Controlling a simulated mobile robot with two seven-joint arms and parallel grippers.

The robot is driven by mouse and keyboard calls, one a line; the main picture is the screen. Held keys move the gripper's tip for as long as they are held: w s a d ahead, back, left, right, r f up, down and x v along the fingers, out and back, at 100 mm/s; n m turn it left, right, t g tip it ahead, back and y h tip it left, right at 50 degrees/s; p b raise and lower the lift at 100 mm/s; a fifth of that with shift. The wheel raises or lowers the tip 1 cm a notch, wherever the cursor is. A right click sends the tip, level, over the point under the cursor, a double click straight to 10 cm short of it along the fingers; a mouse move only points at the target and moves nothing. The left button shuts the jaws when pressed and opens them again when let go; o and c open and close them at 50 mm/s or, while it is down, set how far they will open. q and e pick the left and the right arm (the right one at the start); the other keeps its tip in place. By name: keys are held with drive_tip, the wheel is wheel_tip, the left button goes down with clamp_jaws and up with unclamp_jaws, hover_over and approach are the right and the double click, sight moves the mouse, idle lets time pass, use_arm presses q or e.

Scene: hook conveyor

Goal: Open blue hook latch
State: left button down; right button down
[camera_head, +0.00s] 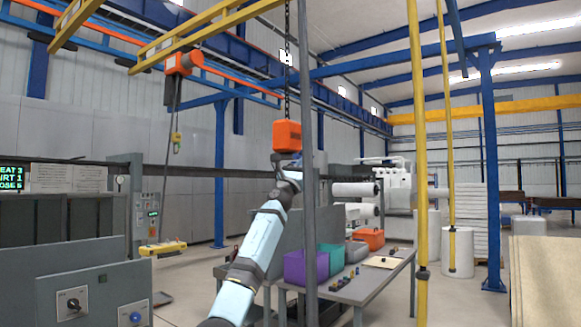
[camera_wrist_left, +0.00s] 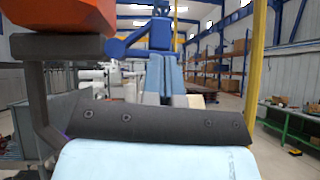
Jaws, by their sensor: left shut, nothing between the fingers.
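An orange hoist block (camera_head: 287,135) hangs on a chain, and its underside fills the upper left of the left wrist view (camera_wrist_left: 60,15). A dark grey hook (camera_head: 275,162) hangs below it; its grey bend shows in the left wrist view (camera_wrist_left: 38,105). The blue latch (camera_wrist_left: 125,43) runs across from the hook's side to in front of my left gripper. My left gripper (camera_wrist_left: 161,55) is shut and empty, its fingers side by side at the latch; I cannot tell whether they touch it. In the head view my left gripper (camera_head: 292,163) is small beside the hook. My right gripper is not in view.
A grey post (camera_head: 307,80) stands close to the right of the block. Below is a table (camera_head: 370,287) with a purple bin (camera_head: 306,268), a teal bin (camera_head: 333,258) and small parts. A yellow post (camera_head: 419,150) stands further right. A grey control cabinet (camera_head: 95,297) is at lower left.

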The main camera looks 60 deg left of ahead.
use_arm(q)
drive_tip(key=n+g+y+p, duration=0.1)
drive_tip(key=n+g+y, duration=0.1)
drive_tip(key=n+y, duration=0.1)
drive_tip(key=n+g+y+p, duration=0.2)
drive_tip(key=n, duration=0.2)
drive_tip(key=r+n+g+y+p, duration=0.1)
drive_tip(key=n+y, duration=0.2)
drive_tip(key=shift+w+g+y+p, duration=0.2)
drive_tip(key=shift+g+y+p, duration=0.1)
drive_tip(key=shift+g+p, duration=0.1)
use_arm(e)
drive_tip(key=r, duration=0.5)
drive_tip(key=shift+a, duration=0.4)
use_arm(q)
drive_tip(key=shift+d+r, duration=0.1)
drive_tip(key=shift+r, duration=0.05)
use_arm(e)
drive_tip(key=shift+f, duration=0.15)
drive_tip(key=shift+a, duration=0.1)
